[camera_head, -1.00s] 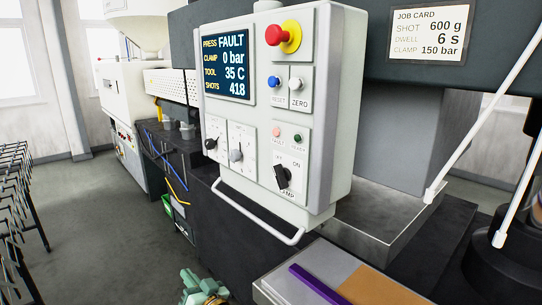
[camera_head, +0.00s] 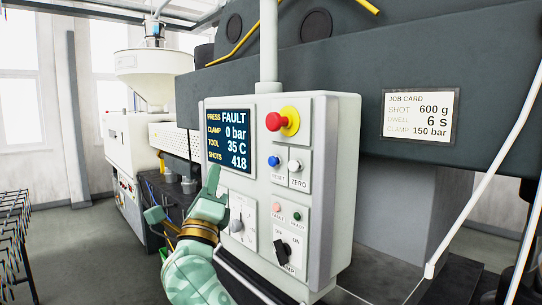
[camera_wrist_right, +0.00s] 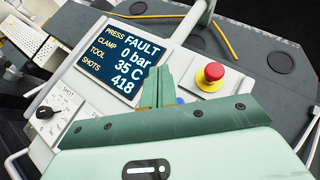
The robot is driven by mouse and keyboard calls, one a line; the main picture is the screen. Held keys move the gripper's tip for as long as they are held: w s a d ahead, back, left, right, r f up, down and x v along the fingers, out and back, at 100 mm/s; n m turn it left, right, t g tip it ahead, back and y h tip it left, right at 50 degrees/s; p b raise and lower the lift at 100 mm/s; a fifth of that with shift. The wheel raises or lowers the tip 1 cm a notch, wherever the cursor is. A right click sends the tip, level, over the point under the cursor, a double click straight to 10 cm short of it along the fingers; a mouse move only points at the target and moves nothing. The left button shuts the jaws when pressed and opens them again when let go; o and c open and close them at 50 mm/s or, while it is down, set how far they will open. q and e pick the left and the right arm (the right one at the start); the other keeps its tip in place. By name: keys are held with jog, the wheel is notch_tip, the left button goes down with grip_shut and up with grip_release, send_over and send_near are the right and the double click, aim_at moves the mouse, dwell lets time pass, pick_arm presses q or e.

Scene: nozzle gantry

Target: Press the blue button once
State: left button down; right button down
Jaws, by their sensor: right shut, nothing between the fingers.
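The blue button (camera_head: 274,161) sits on the white control panel (camera_head: 322,210), above a label reading RESET and left of a white ZERO button (camera_head: 294,165). My right gripper (camera_head: 213,172) is shut and empty, its fingertips pointing up in front of the panel, left of the blue button and just below the display. In the right wrist view the shut fingers (camera_wrist_right: 158,72) hide part of the display, and only a bit of the blue button (camera_wrist_right: 180,100) shows beside them. I cannot tell whether they touch the panel. My left gripper is not in view.
A red emergency stop (camera_head: 283,121) on a yellow base sits above the blue button. The display (camera_head: 229,135) reads FAULT, 0 bar, 35 C, 418. Below are two lamps, a black switch (camera_head: 283,250) and dials. A job card (camera_head: 420,116) hangs to the right.

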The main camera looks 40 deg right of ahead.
aim_at(273, 161)
jog(key=m+g+y, duration=0.1)
jog(key=m, duration=0.1)
jog(key=s+d+m+g+y, duration=0.1)
jog(key=m, duration=0.1)
jog(key=s+r+m+g+y, duration=0.1)
jog(key=m, duration=0.1)
jog(key=shift+d+p, duration=0.25)
jog(key=shift+p, duration=0.1)
jog(key=shift+s, duration=0.1)
jog(key=d+b, duration=0.1)
jog(key=d, duration=0.7)
jog(key=shift+w+d+b, duration=0.35)
jog(key=shift+d+b, duration=0.05)
dwell(1.4)
